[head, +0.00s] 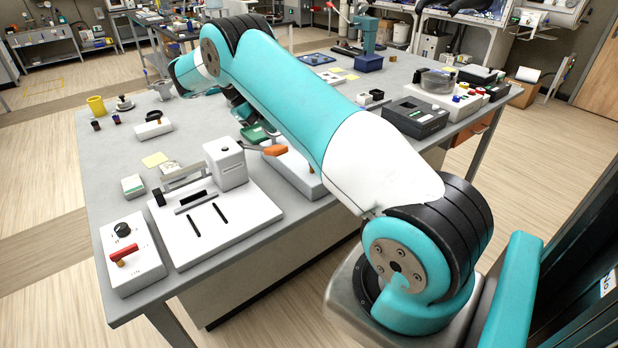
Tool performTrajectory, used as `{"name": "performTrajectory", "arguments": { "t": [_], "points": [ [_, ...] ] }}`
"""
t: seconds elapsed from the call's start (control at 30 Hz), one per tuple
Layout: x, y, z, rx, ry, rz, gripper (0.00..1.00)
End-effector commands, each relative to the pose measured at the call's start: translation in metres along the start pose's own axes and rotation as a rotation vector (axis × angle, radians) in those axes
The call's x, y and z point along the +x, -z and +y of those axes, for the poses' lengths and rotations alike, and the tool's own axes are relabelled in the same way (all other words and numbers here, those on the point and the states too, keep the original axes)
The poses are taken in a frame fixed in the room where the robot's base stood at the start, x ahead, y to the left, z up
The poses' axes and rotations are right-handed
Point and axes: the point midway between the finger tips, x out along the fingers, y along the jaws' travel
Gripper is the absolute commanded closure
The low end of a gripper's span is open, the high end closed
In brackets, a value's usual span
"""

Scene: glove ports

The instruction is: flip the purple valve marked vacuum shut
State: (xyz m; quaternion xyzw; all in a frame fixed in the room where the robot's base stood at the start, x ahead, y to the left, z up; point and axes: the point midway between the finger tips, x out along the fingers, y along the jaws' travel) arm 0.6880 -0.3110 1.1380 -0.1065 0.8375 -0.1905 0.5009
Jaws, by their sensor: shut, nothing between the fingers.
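I cannot make out a purple valve or a vacuum label in the head view. At the top right edge, part of a glove-port box (484,14) shows, with black gloves hanging at its front; its upper part is cut off by the picture edge. My teal and white arm crosses the middle of the view and reaches over the bench. My gripper cannot be made out; the far end of the arm is mostly hidden behind its own links. Dark parts show under the arm, but I cannot tell what they are.
A grey bench (110,205) fills the middle, below my arm. On it stand a white box with a red-handled switch (132,262), a white slotted device (205,222), a yellow cup (96,105) and a dark grey instrument (414,118). Open wooden floor (520,180) lies right of the bench.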

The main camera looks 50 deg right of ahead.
Motion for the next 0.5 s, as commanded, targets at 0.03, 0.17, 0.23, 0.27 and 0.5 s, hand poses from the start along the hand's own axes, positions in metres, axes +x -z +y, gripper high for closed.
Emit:
{"name": "performTrajectory", "arguments": {
  "t": [0.03,0.17,0.23,0.27,0.5],
  "points": [
    [0.012,-0.003,0.003,0.001,0.0,0.001,1.0],
    [0.024,-0.003,0.004,0.0,-0.001,-0.001,1.0],
    [0.034,-0.002,0.002,-0.002,0.0,0.002,1.0],
    [0.039,-0.001,0.002,-0.002,0.0,0.003,1.0],
    [0.085,0.002,0.0,-0.003,-0.002,0.005,1.0]
  ]
}}
